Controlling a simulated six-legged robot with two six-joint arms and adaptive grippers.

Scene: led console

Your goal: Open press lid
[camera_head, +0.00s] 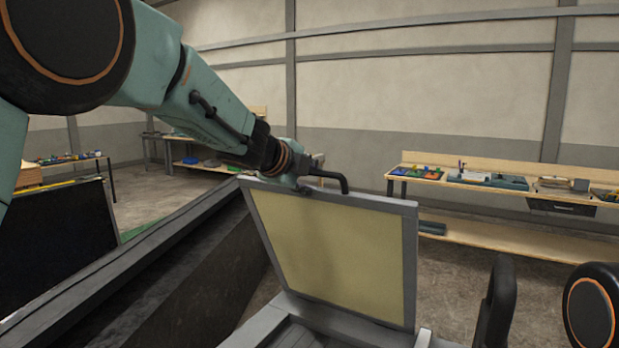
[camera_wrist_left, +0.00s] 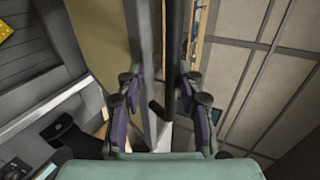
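The press lid (camera_head: 335,255) stands raised and tilted in the head view, a grey frame around a pale yellow panel, its lower edge at the grey press body (camera_head: 325,318). A dark bent handle (camera_head: 330,177) shows at its top edge. My left gripper (camera_head: 303,185) is at that top edge, partly hidden by its own wrist. In the left wrist view the fingers (camera_wrist_left: 165,92) are apart, on either side of the lid's grey edge (camera_wrist_left: 139,35) and a dark bar. I cannot tell whether they touch it. My right gripper is out of view.
A long workbench (camera_head: 465,183) with trays and parts stands behind to the right. Another bench stands at the back left (camera_head: 200,168). A dark sloping console edge (camera_head: 150,265) runs along the left of the lid. Floor between the lid and the right bench is clear.

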